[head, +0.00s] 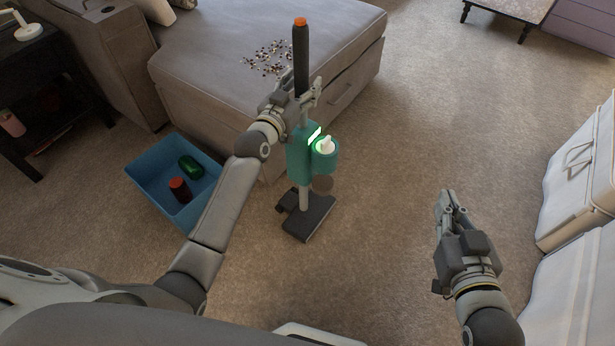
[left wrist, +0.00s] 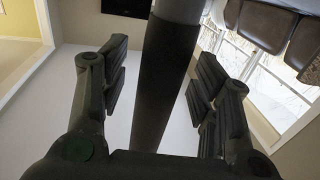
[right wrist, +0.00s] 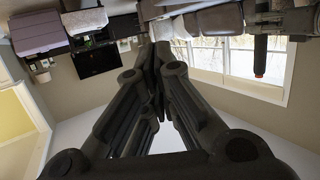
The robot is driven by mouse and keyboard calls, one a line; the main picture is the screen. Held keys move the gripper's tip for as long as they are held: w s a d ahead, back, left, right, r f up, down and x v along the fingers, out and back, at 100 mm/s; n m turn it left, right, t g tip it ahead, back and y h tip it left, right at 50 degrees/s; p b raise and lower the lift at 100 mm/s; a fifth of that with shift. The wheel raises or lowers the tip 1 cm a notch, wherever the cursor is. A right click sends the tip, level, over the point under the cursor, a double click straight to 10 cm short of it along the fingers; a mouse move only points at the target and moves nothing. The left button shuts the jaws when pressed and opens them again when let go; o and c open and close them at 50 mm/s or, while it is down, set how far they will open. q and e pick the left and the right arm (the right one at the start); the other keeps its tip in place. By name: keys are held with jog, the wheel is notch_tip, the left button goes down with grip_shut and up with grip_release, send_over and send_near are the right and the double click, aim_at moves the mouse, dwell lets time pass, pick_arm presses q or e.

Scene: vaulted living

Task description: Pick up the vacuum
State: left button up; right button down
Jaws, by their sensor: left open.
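The vacuum (head: 299,160) stands upright on the carpet beside the grey ottoman, with a teal body, black base and a dark handle tipped in orange. My left gripper (head: 308,93) is open at the lower part of the handle. In the left wrist view the dark handle (left wrist: 164,85) passes between the spread fingers of the left gripper (left wrist: 158,72), with gaps visible on both sides. My right gripper (head: 448,198) is away to the right over bare carpet. In the right wrist view the fingertips of the right gripper (right wrist: 156,52) meet with nothing between them.
A grey ottoman (head: 215,45) with dark and light bits scattered on top stands behind the vacuum. A blue bin (head: 155,190) holding a green and a dark red-topped item sits to the left. White cases (head: 575,190) line the right side. Carpet between is clear.

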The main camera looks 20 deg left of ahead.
pick_arm(q)
jog(key=shift+c, duration=0.4)
jog(key=c, duration=0.9)
jog(key=shift+w+r, duration=0.1)
jog(key=shift+r, duration=0.2)
jog(key=shift+c, duration=0.7)
jog(key=shift+r, duration=0.15)
